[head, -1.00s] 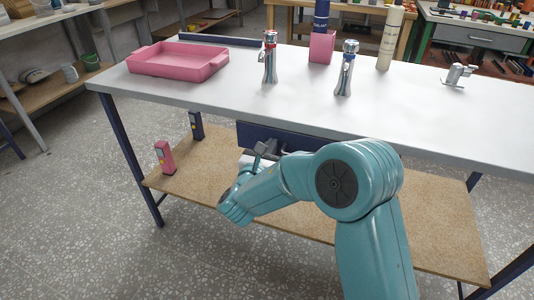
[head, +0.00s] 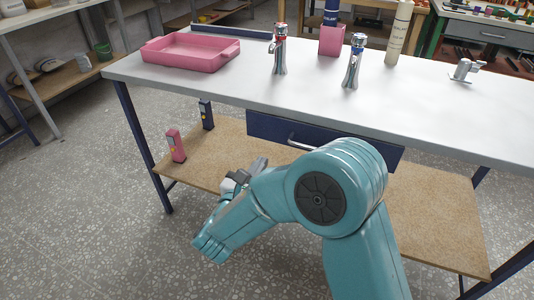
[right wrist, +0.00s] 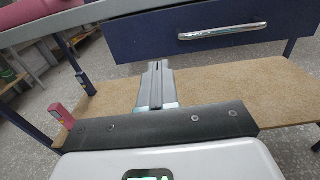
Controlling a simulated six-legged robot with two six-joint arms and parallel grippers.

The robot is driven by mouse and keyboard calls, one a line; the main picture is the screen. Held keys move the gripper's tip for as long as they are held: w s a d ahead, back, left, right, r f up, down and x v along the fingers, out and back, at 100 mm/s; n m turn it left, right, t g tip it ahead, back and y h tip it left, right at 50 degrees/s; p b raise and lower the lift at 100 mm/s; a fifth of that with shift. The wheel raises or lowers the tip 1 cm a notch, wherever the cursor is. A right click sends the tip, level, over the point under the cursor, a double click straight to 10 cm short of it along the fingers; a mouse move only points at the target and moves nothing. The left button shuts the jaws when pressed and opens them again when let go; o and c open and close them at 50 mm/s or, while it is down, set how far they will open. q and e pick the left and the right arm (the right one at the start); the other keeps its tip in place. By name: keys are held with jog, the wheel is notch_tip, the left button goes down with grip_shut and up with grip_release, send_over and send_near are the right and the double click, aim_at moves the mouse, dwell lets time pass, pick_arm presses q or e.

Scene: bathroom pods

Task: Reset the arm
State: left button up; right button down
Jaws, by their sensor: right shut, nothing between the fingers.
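My right gripper (head: 258,163) is at the end of my teal right arm, in front of the table and near the left end of its drawer. In the right wrist view the gripper (right wrist: 157,68) has its two fingers together with nothing between them. It points toward the table, over the brown lower shelf and below the blue drawer (right wrist: 190,32). The drawer (head: 325,141) looks shut, and its silver handle is partly hidden by my arm in the head view. My left gripper is not in view.
On the white tabletop (head: 300,92) stand a pink tray (head: 190,53), two chrome taps (head: 280,52) (head: 352,65), a pink box (head: 331,41), a pale bottle (head: 398,35) and a small metal fitting (head: 464,69). A pink item (head: 176,146) and a dark blue item (head: 206,114) stand on the lower shelf (head: 438,222).

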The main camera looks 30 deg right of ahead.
jog(key=shift+s+a, duration=0.3)
jog(key=shift+a, duration=0.05)
jog(key=s+d+f+m+g+y, duration=0.1)
jog(key=s+f+m+g+y, duration=0.4)
jog(key=s+f, duration=0.6)
jog(key=s+f+m+g+y, duration=0.1)
jog(key=s+f+g+y, duration=0.1)
jog(key=s+f+g, duration=0.9)
jog(key=s+a+f+m+y, duration=0.5)
jog(key=a+f+m+y, duration=0.4)
jog(key=a+m, duration=0.15)
jog(key=w+f+m+t+y, duration=0.25)
jog(key=f+m+t, duration=0.2)
jog(key=m, duration=0.75)
notch_tip(320, 180, up, 24)
jog(key=w+p, duration=0.1)
jog(key=p, duration=2.1)
jog(key=shift+h+p, duration=0.4)
jog(key=shift+h, duration=0.05)
